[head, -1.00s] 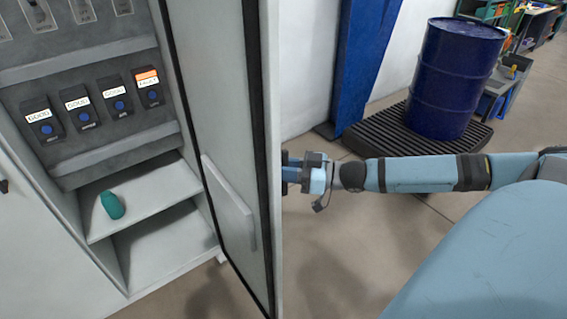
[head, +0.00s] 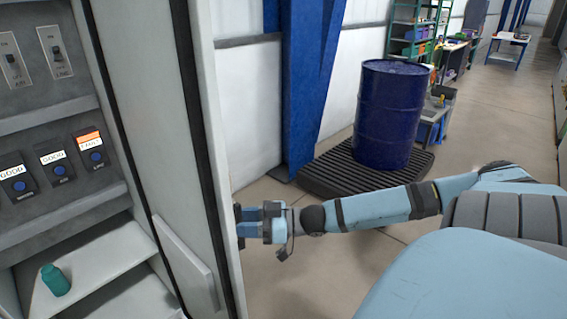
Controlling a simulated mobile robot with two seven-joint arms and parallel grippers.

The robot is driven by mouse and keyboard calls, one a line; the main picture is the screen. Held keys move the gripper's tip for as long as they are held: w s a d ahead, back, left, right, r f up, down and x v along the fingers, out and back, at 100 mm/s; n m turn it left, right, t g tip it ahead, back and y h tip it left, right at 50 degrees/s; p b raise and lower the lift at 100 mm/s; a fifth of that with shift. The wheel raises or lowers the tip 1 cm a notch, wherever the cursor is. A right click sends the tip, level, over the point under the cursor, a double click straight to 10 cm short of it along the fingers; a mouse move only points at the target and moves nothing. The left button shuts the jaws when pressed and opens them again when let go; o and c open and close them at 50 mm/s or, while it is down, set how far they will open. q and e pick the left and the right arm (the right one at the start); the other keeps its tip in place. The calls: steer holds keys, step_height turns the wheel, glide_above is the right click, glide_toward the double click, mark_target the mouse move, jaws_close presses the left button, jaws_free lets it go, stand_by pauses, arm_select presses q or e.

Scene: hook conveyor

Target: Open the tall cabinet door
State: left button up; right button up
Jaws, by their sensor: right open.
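The tall cabinet door (head: 165,150) stands swung open in the head view, its inner face with a black seal turned toward me. The grey cabinet interior (head: 50,120) shows at the left, with switches, several small modules and a white shelf. My right gripper (head: 240,226) is at the outer side of the door, close to its free edge. It is open, and its fingertips are partly hidden by the door. I cannot tell whether it touches the door. The door's outer face and handle are hidden. My left gripper is out of view.
A teal object (head: 55,280) lies on the cabinet shelf (head: 100,265). A blue drum (head: 390,115) stands on a black ribbed pallet (head: 330,180) behind my right arm, near a blue post (head: 310,80). Shelves (head: 415,35) stand farther back.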

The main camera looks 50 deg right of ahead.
steer(key=p+v, duration=0.4)
steer(key=v, duration=0.8)
steer(key=shift+r, duration=0.15)
stand_by(0.4)
